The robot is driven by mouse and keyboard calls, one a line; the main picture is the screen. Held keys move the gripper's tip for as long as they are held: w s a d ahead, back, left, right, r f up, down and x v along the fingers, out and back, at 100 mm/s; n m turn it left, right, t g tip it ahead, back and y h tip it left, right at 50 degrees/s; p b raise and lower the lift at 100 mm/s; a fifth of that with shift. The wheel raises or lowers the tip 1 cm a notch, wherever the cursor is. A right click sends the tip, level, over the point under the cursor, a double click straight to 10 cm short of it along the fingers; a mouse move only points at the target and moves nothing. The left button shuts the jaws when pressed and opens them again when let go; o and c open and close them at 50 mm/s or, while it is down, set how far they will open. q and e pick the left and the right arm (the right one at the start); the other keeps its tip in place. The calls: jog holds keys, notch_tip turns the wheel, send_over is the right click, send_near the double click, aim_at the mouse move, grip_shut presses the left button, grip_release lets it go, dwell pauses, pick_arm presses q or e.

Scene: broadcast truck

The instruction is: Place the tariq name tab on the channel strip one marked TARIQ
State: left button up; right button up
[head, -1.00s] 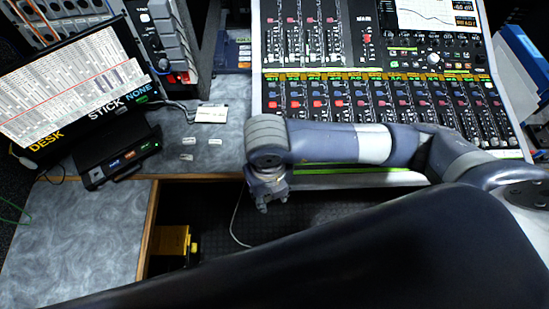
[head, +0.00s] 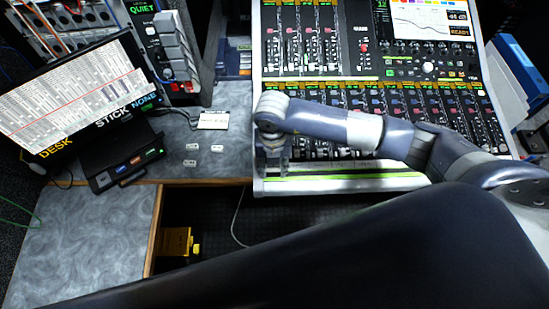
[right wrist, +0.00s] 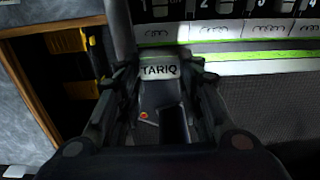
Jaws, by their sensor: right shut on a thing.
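My right gripper (head: 272,170) is over the front left corner of the mixing console (head: 350,180). In the right wrist view, the gripper (right wrist: 160,72) is shut on the white tariq name tab (right wrist: 159,72), held between its fingertips with the black word TARIQ readable. Beyond the tab, the console's front shows the numbers 1 to 4 above a white label strip (right wrist: 228,31) with scribbled marks and a green line. Channel strip one (right wrist: 159,12) lies just beyond the tab, partly hidden by a finger. My left gripper is not in view.
Several small white tabs (head: 191,147) lie on the grey desk, below a white card (head: 212,121). A tilted monitor (head: 85,95) and a black button box (head: 125,165) stand at left. A dark gap with a yellow object (head: 174,242) lies below the desk edge.

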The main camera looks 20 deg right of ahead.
jog(key=shift+w+d, duration=0.25)
jog(key=shift+w, duration=0.3)
jog(key=shift+w+d, duration=0.2)
jog(key=shift+w, duration=0.3)
jog(key=shift+w+d+f+p, duration=0.15)
jog(key=shift+w+f+p, duration=0.05)
jog(key=shift+p, duration=0.3)
notch_tip(320, 180, down, 2)
jog(key=shift+f+p, duration=0.25)
jog(key=shift+p, duration=0.3)
jog(key=shift+f, duration=0.45)
jog(key=shift+f, duration=0.1)
jog(key=o, duration=0.9)
jog(key=shift+c, duration=0.2)
